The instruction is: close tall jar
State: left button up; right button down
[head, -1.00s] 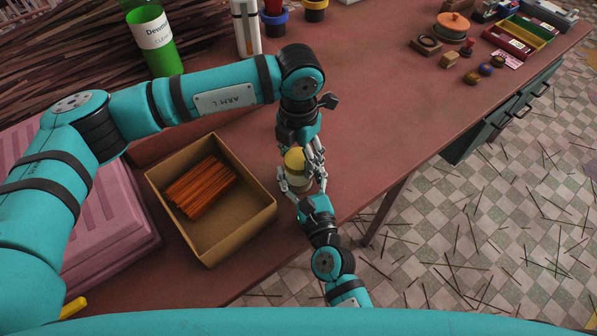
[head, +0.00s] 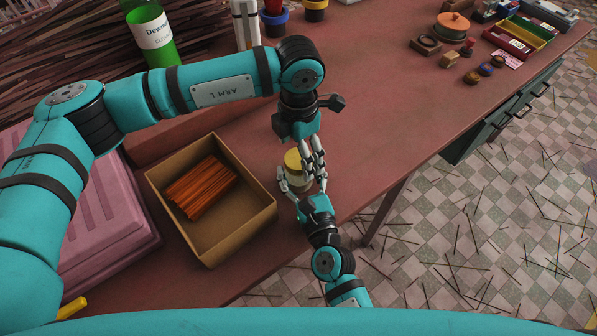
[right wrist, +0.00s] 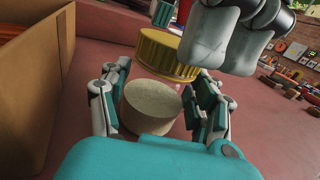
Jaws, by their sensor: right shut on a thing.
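The jar (right wrist: 151,105) is a short pale cylinder, upright, and its pale top face shows in the right wrist view. My right gripper (head: 303,186) is shut on it, with fingers on both sides. The ribbed gold lid (right wrist: 166,55) is above and beyond that top face, shifted off it. In the head view the yellow lid (head: 293,160) shows over the jar's far part. I cannot tell whether they touch. My left gripper (head: 313,158) is at the lid's right side, with its fingers (right wrist: 228,42) close together. Whether they grip the lid is unclear.
A cardboard box (head: 225,226) with orange incense sticks stands just left of the jar. A green bottle (head: 158,48), a white bottle (head: 244,28) and small pots stand behind. The table's front edge is close on the right.

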pick_arm(q)
notch_tip(320, 180, up, 11)
jog(key=shift+f, duration=0.15)
pick_arm(e)
jog(key=shift+c, duration=1)
grip_release()
jog(key=v, duration=1.2)
pick_arm(q)
jog(key=shift+f, duration=0.1)
